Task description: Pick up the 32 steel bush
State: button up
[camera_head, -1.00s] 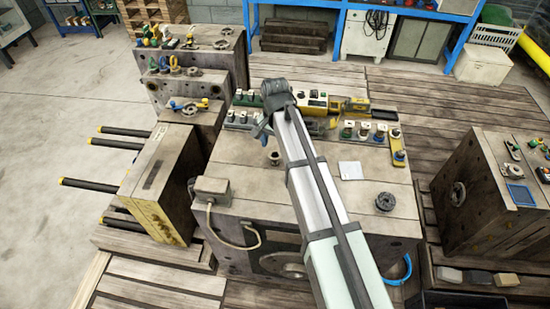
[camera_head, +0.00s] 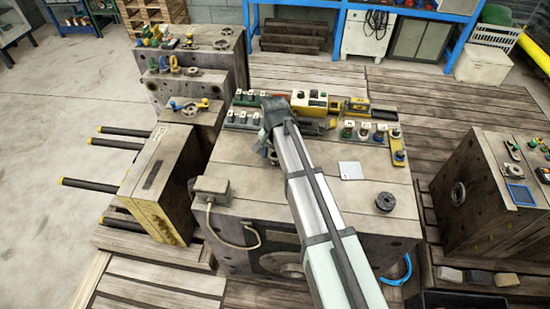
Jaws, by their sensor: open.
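My gripper (camera_head: 266,143) points down over the top of the middle mould block (camera_head: 310,190), left of its centre. It is seen from behind and above, is small in the picture, and its jaws look open with nothing visible between them. Just below it is a small round steel piece or hole (camera_head: 274,159), partly hidden. Small tagged parts stand in a grey row (camera_head: 243,119) at the back left and in another group (camera_head: 364,133) at the back right. The tags are too small to read, so I cannot tell which part is the 32 steel bush.
A dark ring (camera_head: 384,202) and a white card (camera_head: 350,170) lie on the block's right half. Yellow tools (camera_head: 357,106) lie along its back edge. A grey connector box (camera_head: 211,190) sits at the left front corner.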

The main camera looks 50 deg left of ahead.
jog(key=c, duration=1.1)
jog(key=shift+r, duration=0.15)
